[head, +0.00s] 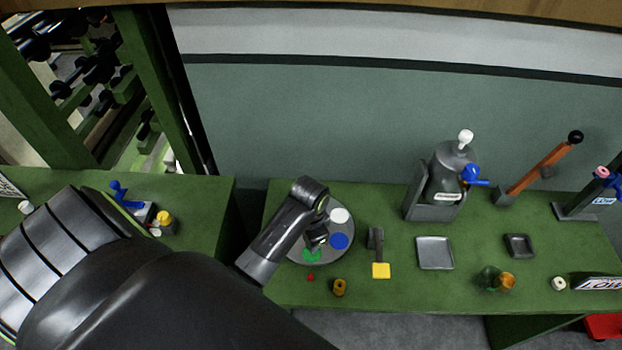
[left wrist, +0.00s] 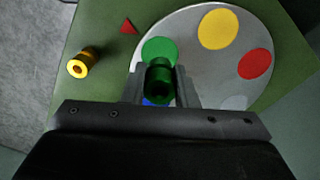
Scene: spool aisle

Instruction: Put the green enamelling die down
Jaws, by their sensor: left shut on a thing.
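The green enamelling die (left wrist: 160,84) is a dark green cylinder between the two fingers of my left gripper (left wrist: 158,88), which is shut on it. In the head view my left gripper (head: 316,238) is over a round grey plate (head: 300,256), and the die cannot be made out there. The plate bears coloured discs: green (head: 312,256), blue (head: 339,241) and white (head: 339,215), plus yellow (left wrist: 218,29) and red (left wrist: 254,64) in the wrist view. The die overlaps the near edge of the green disc there. I cannot tell whether it touches the plate. My right gripper is out of view.
A brass-coloured die (head: 339,288) and a small red triangle (head: 310,277) lie in front of the plate on the green bench (head: 420,295). A yellow-ended tool (head: 380,270) and a grey tray (head: 435,252) are to the right. A grey machine (head: 447,180) stands behind.

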